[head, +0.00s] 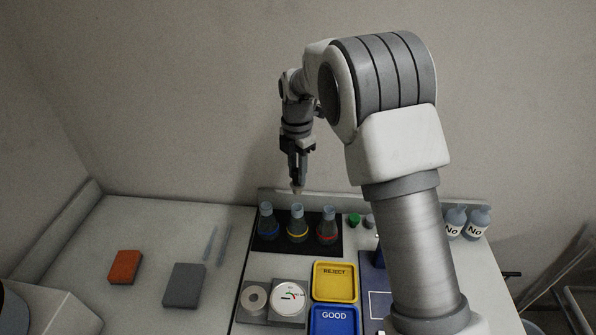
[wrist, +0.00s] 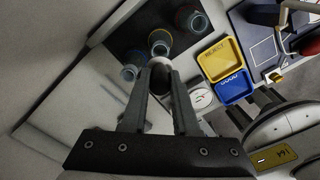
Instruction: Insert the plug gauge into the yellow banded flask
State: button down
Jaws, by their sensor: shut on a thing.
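The yellow banded flask (head: 297,226) stands upright between two other flasks on a black tray (head: 257,245). In the wrist view its mouth (wrist: 160,37) shows just beyond my fingertips. My gripper (head: 297,178) points down above it and is shut on the plug gauge (head: 297,190). The gauge's small pale end sticks out a little above the flask's mouth, apparently apart from it. In the wrist view my gripper (wrist: 157,70) has the dark, round gauge (wrist: 160,86) between its fingers. Most of the gauge is hidden there.
The blue banded flask (head: 267,224) stands left and the red banded flask (head: 328,228) right, both close by. In front are a yellow reject tray (head: 335,282), a blue good tray (head: 334,322) and a round dial (head: 289,294). Bottles (head: 478,222) stand at right.

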aim_at(297, 186)
jog(key=shift+f+b, duration=1.45)
jog(key=shift+f, duration=1)
jog(key=shift+f+b, duration=0.95)
jog(key=shift+f, duration=0.8)
jog(key=shift+c, duration=0.6)
grip_release()
jog(key=shift+r, duration=0.1)
jog(key=shift+r+p, duration=2.75)
jog(key=shift+r, duration=1.15)
jog(key=shift+r, duration=0.1)
